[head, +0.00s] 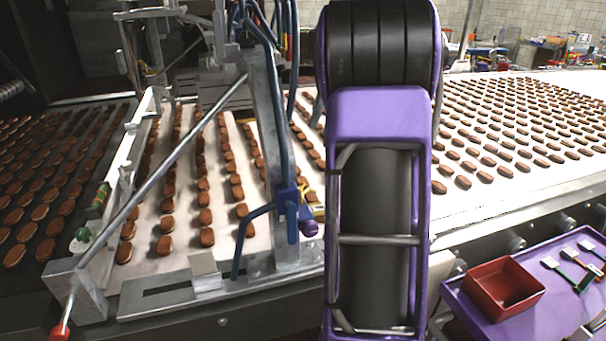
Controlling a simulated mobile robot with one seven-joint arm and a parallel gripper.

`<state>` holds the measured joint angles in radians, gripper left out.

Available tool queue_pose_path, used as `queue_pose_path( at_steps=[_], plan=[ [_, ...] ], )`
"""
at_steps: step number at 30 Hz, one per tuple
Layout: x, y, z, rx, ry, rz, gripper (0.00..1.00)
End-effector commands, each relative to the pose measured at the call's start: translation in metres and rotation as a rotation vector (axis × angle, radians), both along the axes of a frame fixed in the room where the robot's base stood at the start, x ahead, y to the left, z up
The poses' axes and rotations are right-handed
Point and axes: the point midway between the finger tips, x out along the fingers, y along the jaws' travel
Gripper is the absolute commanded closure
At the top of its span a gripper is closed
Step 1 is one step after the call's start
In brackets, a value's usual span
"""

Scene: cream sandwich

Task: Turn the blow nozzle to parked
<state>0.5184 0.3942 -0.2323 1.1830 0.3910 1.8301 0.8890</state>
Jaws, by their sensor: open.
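The blow nozzle appears to be the bent blue pipe (240,245) in the head view. It runs left from a blue body (290,215) on a grey metal post and then bends down, its lower end near the belt's front edge. A purple knob (309,229) sits at the right of the blue body. A small yellow piece (318,211) shows beside it, partly cut off by my arm. I cannot read any position marking. My purple and black arm fills the middle of the view. My gripper does not show, and what lies behind the arm is hidden.
Rows of brown biscuits lie on the pale belts (500,203) left and right. A slanted metal rod (160,155) with a red tip crosses the left belt. A purple tray (556,318) with a red box (503,288) and several brushes stands at the lower right.

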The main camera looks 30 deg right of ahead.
Motion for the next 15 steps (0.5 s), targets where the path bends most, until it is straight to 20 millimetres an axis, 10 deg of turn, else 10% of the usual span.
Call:
queue_pose_path(
  at_steps=[15],
  plan=[
    [-0.001, 0.039, -0.093, 0.0, 0.002, 0.003, 0.52]
  ],
)
